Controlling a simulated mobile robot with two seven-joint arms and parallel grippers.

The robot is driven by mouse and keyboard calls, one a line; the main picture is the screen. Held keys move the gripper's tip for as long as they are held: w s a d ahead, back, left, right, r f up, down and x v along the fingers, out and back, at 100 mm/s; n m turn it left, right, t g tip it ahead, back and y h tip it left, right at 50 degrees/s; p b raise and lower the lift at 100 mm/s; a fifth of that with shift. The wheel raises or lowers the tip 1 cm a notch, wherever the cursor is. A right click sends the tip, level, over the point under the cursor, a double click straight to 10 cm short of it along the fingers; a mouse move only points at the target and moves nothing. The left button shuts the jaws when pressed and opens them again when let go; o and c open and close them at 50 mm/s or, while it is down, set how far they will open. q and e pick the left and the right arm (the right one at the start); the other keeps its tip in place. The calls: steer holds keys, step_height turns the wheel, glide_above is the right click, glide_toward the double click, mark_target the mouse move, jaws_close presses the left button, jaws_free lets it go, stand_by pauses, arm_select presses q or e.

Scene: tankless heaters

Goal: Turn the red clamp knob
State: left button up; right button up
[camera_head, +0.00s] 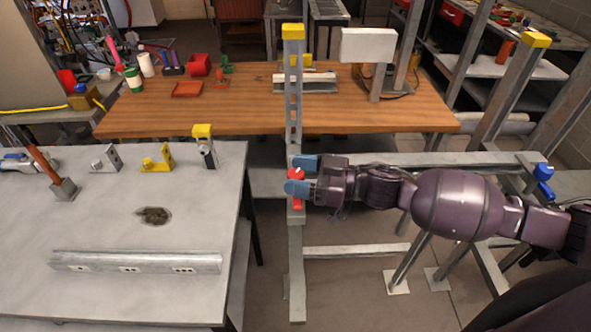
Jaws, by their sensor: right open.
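The red clamp knob (297,201) sits on the grey upright post (294,95), just right of the grey work table. My right gripper (297,175) comes in from the right with its blue fingertips at the knob. One finger is above the knob's middle and one lies across it. The jaws are apart, and the knob's red parts show between and below the fingers. Whether the fingers touch the knob I cannot tell. My left gripper is not in view.
A grey table (110,230) at the left holds brackets and a metal rail (135,262). A wooden table (250,105) stands behind the post with several small items and a white box (368,45). A blue knob (543,173) sits on the frame at the right.

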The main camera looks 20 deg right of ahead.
steer(key=shift+w+a, duration=0.2)
steer(key=shift+a, duration=0.15)
steer(key=c, duration=0.9)
